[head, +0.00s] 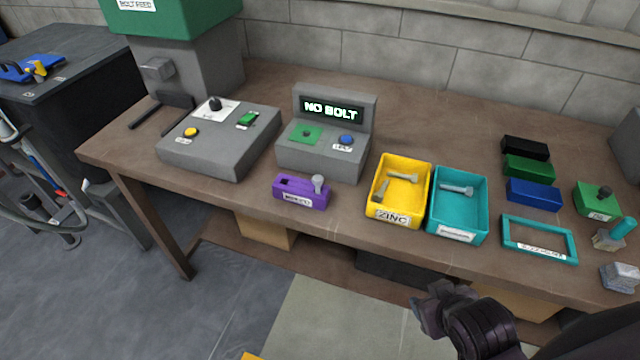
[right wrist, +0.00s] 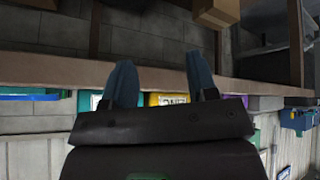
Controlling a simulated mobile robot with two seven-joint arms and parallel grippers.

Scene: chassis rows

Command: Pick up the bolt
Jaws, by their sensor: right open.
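Two grey bolts lie in the yellow ZINC bin (head: 371,207); one is the upper bolt (head: 403,177), the other the lower-left bolt (head: 380,191). Another bolt (head: 457,189) lies in the teal bin (head: 432,228). A bolt with its head up (head: 318,183) stands in the right end of the purple block (head: 290,192). My right gripper (head: 432,305) is in front of the table, below the bins and apart from them. In the right wrist view its two fingers (right wrist: 160,62) are spread, with nothing between them. My left gripper is out of view.
A grey tester (head: 290,155) with a NO BOLT display and a grey control box (head: 210,165) stand behind the purple block. Black, green and blue blocks (head: 533,193), a teal frame (head: 540,253) and small fixtures (head: 597,200) fill the right side. The table's front edge faces my gripper.

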